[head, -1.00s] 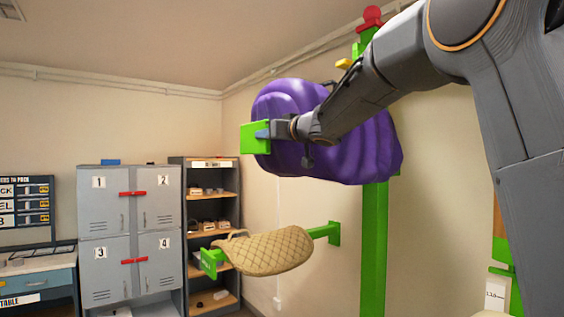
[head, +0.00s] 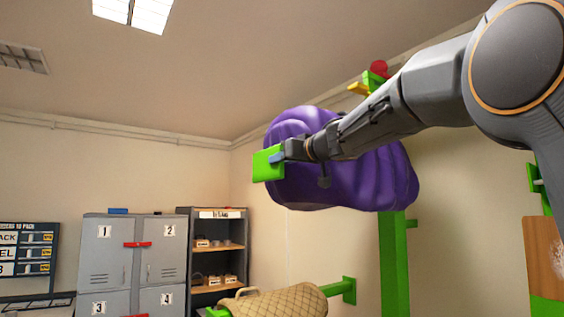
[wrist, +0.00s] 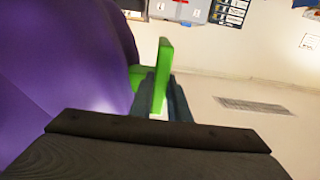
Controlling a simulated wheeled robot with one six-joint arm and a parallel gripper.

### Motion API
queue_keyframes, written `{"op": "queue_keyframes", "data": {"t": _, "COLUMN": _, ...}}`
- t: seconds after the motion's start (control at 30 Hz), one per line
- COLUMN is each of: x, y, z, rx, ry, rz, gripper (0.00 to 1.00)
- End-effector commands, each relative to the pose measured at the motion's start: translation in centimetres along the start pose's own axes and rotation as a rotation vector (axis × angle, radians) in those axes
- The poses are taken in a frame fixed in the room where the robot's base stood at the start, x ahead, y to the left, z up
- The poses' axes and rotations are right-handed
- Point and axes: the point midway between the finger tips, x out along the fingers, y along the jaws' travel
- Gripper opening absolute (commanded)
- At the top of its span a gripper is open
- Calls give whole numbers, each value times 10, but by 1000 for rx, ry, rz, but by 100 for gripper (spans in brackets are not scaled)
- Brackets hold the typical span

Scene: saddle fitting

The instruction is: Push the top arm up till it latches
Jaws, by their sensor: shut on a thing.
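The top arm shows mostly as its green end plate (head: 267,164) at the left tip. A draped purple cover (head: 345,165) hides the rest of it. My gripper (head: 279,157) is shut on the end plate, beside the cover's left end. In the wrist view the two dark fingers (wrist: 160,95) meet the green plate (wrist: 164,65), with the purple cover (wrist: 70,60) close on the left. A green post (head: 394,265) stands behind, with a red knob (head: 379,68) on top and a yellow piece (head: 358,88) just below it. The arm's joint with the post is hidden.
A lower green arm (head: 343,288) holds a tan quilted pad (head: 275,302) below. Grey lockers (head: 105,265) and a shelf unit (head: 216,213) stand at the back left. There is open air left of the end plate.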

Motion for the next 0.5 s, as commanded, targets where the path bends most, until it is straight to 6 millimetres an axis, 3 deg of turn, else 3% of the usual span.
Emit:
{"op": "queue_keyframes", "data": {"t": 0.03, "x": -2, "y": -2, "z": -10, "rx": -1, "ry": 14, "rz": 0, "gripper": 21}}
{"op": "queue_keyframes", "data": {"t": 0.13, "x": -2, "y": -1, "z": -8, "rx": -1, "ry": 12, "rz": 1, "gripper": 34}}
{"op": "queue_keyframes", "data": {"t": 0.5, "x": -7, "y": 1, "z": -4, "rx": -1, "ry": 7, "rz": 3, "gripper": 34}}
